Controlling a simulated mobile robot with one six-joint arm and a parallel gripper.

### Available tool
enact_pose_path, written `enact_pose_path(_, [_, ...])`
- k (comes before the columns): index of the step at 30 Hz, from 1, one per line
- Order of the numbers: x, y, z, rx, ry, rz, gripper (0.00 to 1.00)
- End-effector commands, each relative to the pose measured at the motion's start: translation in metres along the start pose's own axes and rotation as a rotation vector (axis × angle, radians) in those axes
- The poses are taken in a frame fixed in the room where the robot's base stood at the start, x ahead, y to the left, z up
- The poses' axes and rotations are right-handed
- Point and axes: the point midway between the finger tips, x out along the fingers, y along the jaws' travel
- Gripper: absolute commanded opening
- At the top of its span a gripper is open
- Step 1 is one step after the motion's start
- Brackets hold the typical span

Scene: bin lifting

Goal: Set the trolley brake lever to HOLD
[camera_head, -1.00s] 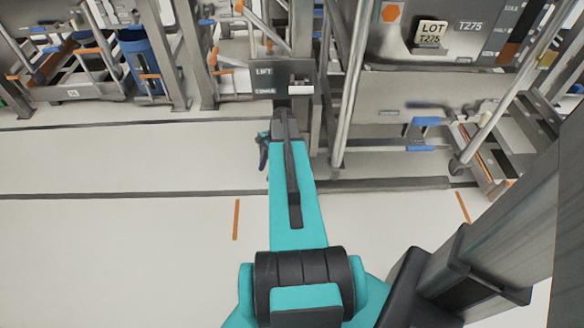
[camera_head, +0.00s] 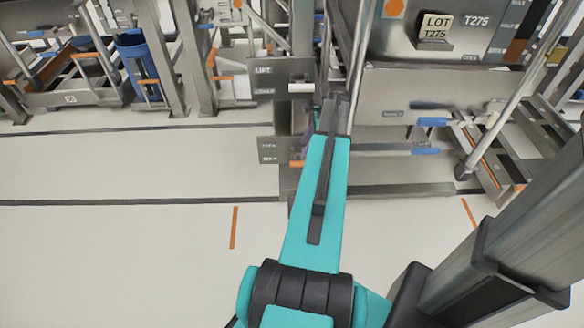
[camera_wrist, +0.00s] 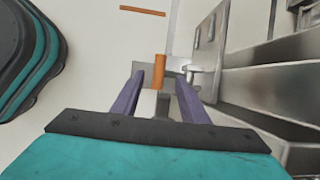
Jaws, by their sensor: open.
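A lever with an orange handle (camera_head: 297,163) sits on a low grey plate (camera_head: 267,150) with two small labels, too blurred to read surely. It may be the brake lever. In the wrist view an orange handle (camera_wrist: 159,68), seemingly the same one, stands between the fingertips of my gripper (camera_wrist: 158,80). The purple fingers are apart and open, one either side of the handle; contact cannot be told. In the head view my gripper (camera_head: 309,133) is mostly hidden behind my teal arm.
Above is a LIFT plate (camera_head: 283,76) with a white handle (camera_head: 301,87). Grey metal (camera_wrist: 270,65) lies close right in the wrist view. Floor at left is clear.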

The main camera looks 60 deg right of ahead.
Motion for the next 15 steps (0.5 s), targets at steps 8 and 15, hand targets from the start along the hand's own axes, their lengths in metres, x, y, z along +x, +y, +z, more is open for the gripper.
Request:
enact_pose_path(8, [0.006, 0.0, 0.0, -0.001, 0.0, 0.001, 0.4])
enact_pose_path(15, [0.029, 0.0, -0.001, -0.001, 0.0, 0.002, 0.4])
